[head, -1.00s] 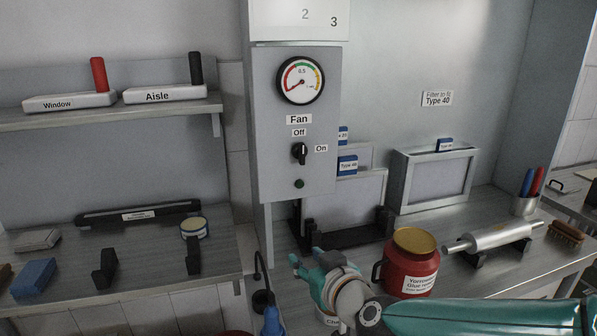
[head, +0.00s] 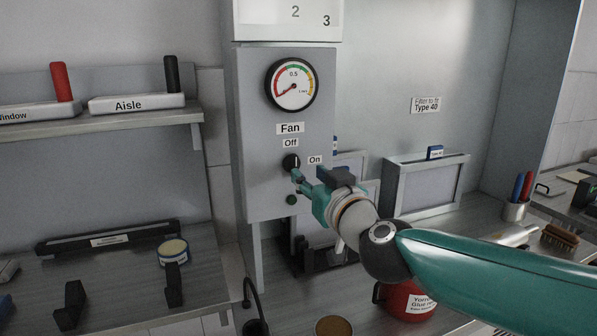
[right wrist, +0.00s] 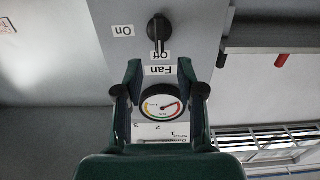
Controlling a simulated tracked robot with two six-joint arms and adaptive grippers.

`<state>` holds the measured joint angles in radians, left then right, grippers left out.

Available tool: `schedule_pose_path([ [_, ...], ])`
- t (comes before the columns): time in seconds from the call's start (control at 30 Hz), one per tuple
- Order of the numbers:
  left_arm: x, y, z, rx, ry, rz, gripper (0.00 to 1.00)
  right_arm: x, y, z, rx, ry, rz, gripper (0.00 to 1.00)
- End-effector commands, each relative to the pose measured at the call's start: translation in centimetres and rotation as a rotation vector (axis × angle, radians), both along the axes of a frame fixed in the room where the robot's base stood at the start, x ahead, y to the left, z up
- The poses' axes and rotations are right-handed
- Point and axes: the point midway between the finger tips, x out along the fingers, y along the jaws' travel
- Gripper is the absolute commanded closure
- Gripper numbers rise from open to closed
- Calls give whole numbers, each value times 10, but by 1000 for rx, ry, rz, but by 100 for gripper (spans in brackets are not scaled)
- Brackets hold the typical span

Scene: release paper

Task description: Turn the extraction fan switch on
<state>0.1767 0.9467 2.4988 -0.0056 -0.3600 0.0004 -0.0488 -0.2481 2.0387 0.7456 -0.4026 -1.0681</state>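The fan switch is a black rotary knob (head: 291,161) on the grey fan panel (head: 262,185), below the "Off" label and left of the "On" label. In the right wrist view, which is upside down, the knob (right wrist: 158,30) has its pointer toward "Off". My right gripper (head: 298,180) is just below and in front of the knob in the head view. In the right wrist view its two fingers (right wrist: 160,90) are spread apart with nothing between them, and the knob lies beyond the tips. I cannot tell whether a fingertip touches it. My left gripper is in neither view now.
A round gauge (head: 293,84) sits above the switch and a dark green lamp (head: 291,199) below it. A framed filter (head: 425,187) and a red glue pot (head: 405,301) stand on the bench at right. A shelf (head: 100,121) is at left.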

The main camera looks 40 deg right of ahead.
Motion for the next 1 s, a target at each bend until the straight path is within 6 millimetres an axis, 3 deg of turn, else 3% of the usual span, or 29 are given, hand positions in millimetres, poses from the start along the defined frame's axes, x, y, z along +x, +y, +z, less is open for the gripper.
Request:
schedule_pose_path([
  [0.1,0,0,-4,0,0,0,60,25,-7,-2,-1,2,-2,61],
  [0.3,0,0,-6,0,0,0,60,55,-14,-1,0,1,-1,61],
  [0.5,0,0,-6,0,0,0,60,67,-17,0,0,1,-2,61],
  [0.77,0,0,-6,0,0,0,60,67,-18,0,0,0,-2,61],
  [0.8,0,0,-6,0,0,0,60,67,-18,0,0,0,-2,63],
  [1.0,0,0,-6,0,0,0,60,67,-18,0,0,0,-2,96],
])
